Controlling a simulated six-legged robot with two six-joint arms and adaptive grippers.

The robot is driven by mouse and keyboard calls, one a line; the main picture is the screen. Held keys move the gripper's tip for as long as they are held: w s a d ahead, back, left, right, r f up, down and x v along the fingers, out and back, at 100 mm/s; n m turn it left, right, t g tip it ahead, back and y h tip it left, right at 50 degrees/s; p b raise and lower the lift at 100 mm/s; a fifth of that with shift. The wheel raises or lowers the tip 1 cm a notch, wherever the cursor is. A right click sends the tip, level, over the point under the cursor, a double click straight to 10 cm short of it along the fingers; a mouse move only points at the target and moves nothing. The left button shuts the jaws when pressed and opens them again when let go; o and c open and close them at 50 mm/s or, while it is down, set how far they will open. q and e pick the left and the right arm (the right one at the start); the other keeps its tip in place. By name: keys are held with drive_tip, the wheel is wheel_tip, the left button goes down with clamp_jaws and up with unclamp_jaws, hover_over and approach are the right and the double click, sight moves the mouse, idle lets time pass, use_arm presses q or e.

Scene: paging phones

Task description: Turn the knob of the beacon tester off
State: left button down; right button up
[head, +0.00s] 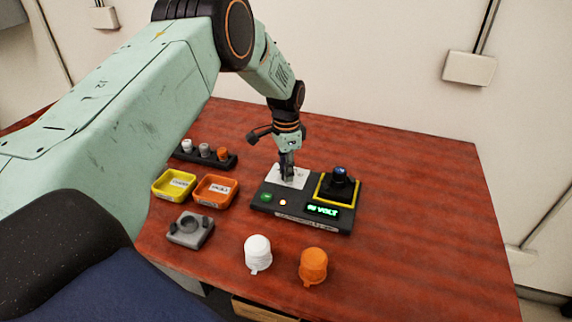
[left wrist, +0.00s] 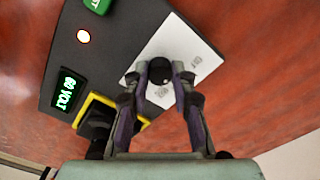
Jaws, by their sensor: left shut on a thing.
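The beacon tester (head: 265,203) is a dark box on the red-brown table, with a white knob plate, a green button, a lit orange lamp and a green display reading "60 VOLT". The display also shows in the left wrist view (left wrist: 68,90). My left gripper (head: 287,178) points down over the white plate. In the left wrist view its fingers (left wrist: 160,72) are shut on the black round knob (left wrist: 160,70), one on each side. The plate's lettering is partly hidden by the fingers. A black piece (head: 338,185) sits in the yellow-framed socket. My right gripper is not in view.
A yellow tray (head: 158,195) and an orange tray (head: 204,202) stand left of the tester, with a dark rack (head: 228,163) behind. A grey fixture (head: 190,243), white cap (head: 257,268) and orange cap (head: 313,282) are nearer. The table's right side is clear.

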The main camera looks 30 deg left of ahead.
use_arm(q)
drive_tip(key=n, duration=0.2)
drive_tip(key=n+p, duration=0.1)
drive_tip(key=n, duration=0.2)
drive_tip(key=shift+w+r+n, duration=0.15)
drive_tip(key=shift+r+n, duration=0.05)
drive_tip(key=shift+n, duration=0.1)
drive_tip(key=shift+n+p, duration=0.7)
drive_tip(key=shift+n, duration=1.5)
drive_tip(key=c, duration=1.6)
unclamp_jaws()
drive_tip(key=o, duration=0.5)
drive_tip(key=shift+f, duration=0.15)
wheel_tip(320, 180, up, 12)
